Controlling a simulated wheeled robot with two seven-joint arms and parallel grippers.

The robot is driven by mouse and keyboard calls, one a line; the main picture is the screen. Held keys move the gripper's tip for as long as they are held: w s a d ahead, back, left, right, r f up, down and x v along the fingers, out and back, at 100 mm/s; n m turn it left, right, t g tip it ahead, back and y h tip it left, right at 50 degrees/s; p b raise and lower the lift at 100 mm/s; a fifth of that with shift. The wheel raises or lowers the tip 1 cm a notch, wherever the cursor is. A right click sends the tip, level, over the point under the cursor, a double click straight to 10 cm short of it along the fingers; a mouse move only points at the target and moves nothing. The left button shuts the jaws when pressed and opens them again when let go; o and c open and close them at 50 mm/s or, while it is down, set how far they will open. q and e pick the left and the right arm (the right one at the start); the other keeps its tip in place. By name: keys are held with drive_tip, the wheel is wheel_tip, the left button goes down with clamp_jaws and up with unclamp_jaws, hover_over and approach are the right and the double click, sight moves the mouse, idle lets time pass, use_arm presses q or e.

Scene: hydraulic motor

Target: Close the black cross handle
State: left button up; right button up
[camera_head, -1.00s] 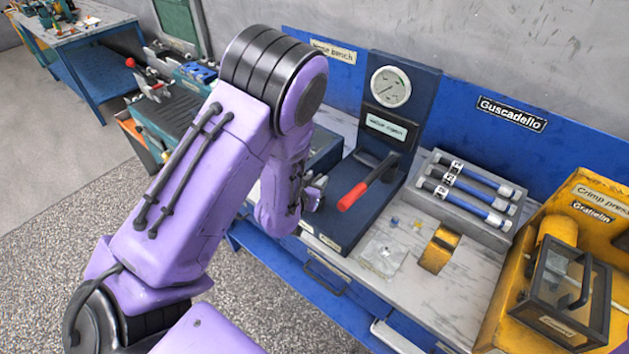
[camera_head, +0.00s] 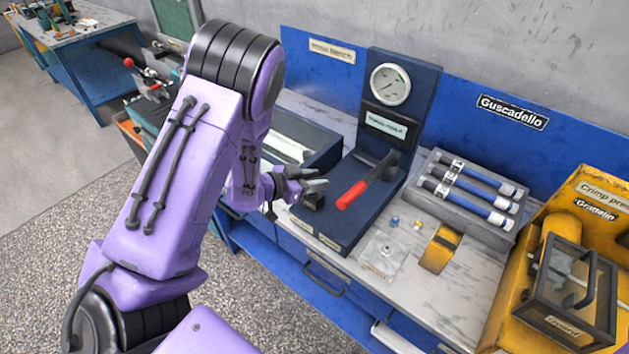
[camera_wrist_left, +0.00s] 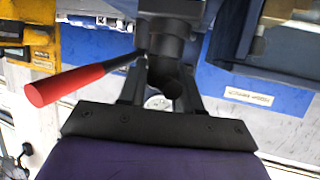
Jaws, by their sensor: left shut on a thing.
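The black cross handle (camera_head: 314,200) sits low at the front left of the dark blue hand-pump stand (camera_head: 345,225), below the gauge. My left gripper (camera_head: 305,186) is at it, with the fingers reaching in from the left. In the left wrist view, the fingers (camera_wrist_left: 163,88) stand on either side of a dark round part, which seems to be the handle (camera_wrist_left: 172,72), and are shut on it. The fingers partly cover it, so its cross shape and how far it is turned cannot be told. My right gripper is not in view.
A red-gripped lever (camera_head: 352,195) leans out just right of the gripper; it also shows close to the fingers in the left wrist view (camera_wrist_left: 65,84). A grey rack with blue tubes (camera_head: 465,200) and a yellow crimp press (camera_head: 575,265) stand farther right.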

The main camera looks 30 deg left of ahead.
use_arm(q)
drive_tip(key=m+g+h, duration=0.4)
drive_tip(key=m+h, duration=0.1)
drive_tip(key=m, duration=0.1)
drive_tip(key=shift+m+g+h, duration=0.3)
drive_tip(key=shift+g+h, duration=0.1)
drive_tip(key=m+g+h, duration=0.2)
drive_tip(key=m+g, duration=0.2)
drive_tip(key=g, duration=0.1)
drive_tip(key=shift+s+m, duration=0.1)
drive_tip(key=shift+m, duration=0.2)
drive_tip(key=shift+d, duration=0.1)
drive_tip(key=o, duration=1)
drive_tip(key=shift+h, duration=0.3)
drive_tip(key=b+v, duration=0.1)
drive_tip(key=v, duration=0.4)
drive_tip(key=b+v, duration=0.2)
drive_tip(key=v, duration=0.3)
drive_tip(key=shift+a+r, duration=0.2)
drive_tip(key=shift+a, duration=0.05)
drive_tip(key=shift+c, duration=0.2)
